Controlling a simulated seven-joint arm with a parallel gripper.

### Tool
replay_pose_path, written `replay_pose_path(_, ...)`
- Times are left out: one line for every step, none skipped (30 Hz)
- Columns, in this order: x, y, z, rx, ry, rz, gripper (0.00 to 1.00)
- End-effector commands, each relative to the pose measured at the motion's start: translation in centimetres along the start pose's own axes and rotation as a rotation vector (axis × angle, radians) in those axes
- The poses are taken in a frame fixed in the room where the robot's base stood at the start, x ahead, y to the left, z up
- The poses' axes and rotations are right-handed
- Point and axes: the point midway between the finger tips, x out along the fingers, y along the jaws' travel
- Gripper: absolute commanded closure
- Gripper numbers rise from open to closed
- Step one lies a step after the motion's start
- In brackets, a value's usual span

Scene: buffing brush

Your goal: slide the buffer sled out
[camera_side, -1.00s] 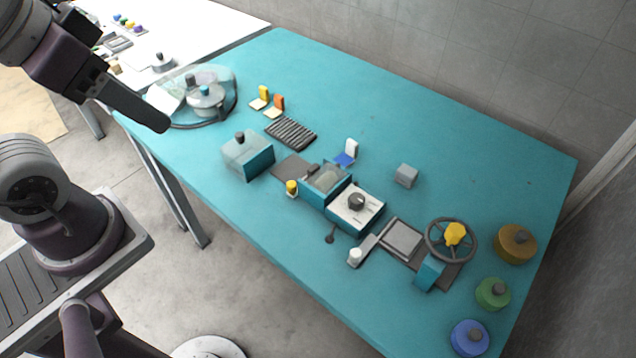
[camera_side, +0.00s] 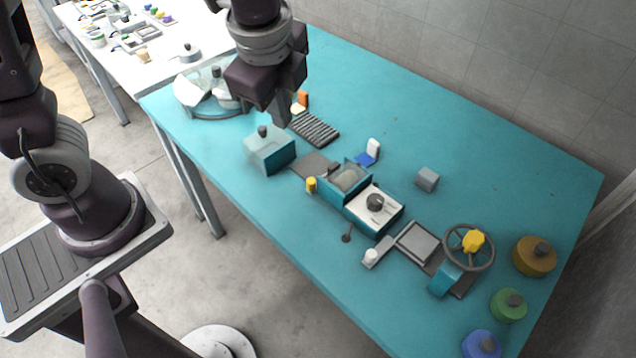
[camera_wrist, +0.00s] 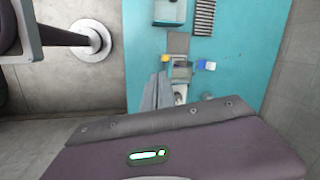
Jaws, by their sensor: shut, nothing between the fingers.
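I take this box to be the buffer sled, but cannot be sure. A flat grey plate (camera_side: 315,165) lies on its left side. The box also shows in the wrist view (camera_wrist: 182,66). My gripper (camera_side: 281,118) points down above the table's left part, near the clear-topped box and the ribbed rack, apart from the sled. Its fingers (camera_wrist: 156,92) are shut and empty, and they partly cover the white-topped unit in the wrist view.
A clear box with a dark knob (camera_side: 269,150), a ribbed dark rack (camera_side: 315,128) and a yellow knob (camera_side: 311,185) stand near the sled. A handwheel (camera_side: 468,247), grey block (camera_side: 427,179) and coloured round weights (camera_side: 534,256) are to the right.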

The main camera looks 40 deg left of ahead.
Motion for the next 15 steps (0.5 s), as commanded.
replay_pose_path(2.6, 0.0, -2.1, 0.177, -0.022, 0.034, 1.00)
replay_pose_path(4.0, 0.1, -3.3, 0.284, -0.030, 0.047, 1.00)
replay_pose_path(5.8, 0.3, -4.8, 0.412, -0.037, 0.063, 1.00)
replay_pose_path(7.0, 0.5, -5.6, 0.494, -0.041, 0.074, 1.00)
replay_pose_path(8.0, 0.8, -6.4, 0.565, -0.043, 0.083, 1.00)
replay_pose_path(9.2, 1.1, -7.2, 0.642, -0.044, 0.095, 1.00)
replay_pose_path(9.9, 1.4, -7.7, 0.688, -0.044, 0.100, 1.00)
replay_pose_path(10.4, 1.6, -8.0, 0.720, -0.043, 0.106, 1.00)
replay_pose_path(10.9, 1.7, -8.3, 0.751, -0.043, 0.109, 1.00)
replay_pose_path(11.2, 1.8, -8.4, 0.764, -0.043, 0.111, 1.00)
replay_pose_path(11.5, 1.8, -8.4, 0.772, -0.043, 0.112, 1.00)
replay_pose_path(11.9, 1.9, -8.4, 0.775, -0.044, 0.113, 1.00)
replay_pose_path(12.3, 1.9, -8.4, 0.774, -0.044, 0.114, 1.00)
replay_pose_path(12.7, 2.0, -8.3, 0.772, -0.045, 0.114, 1.00)
replay_pose_path(13.5, 2.1, -8.2, 0.773, -0.045, 0.116, 1.00)
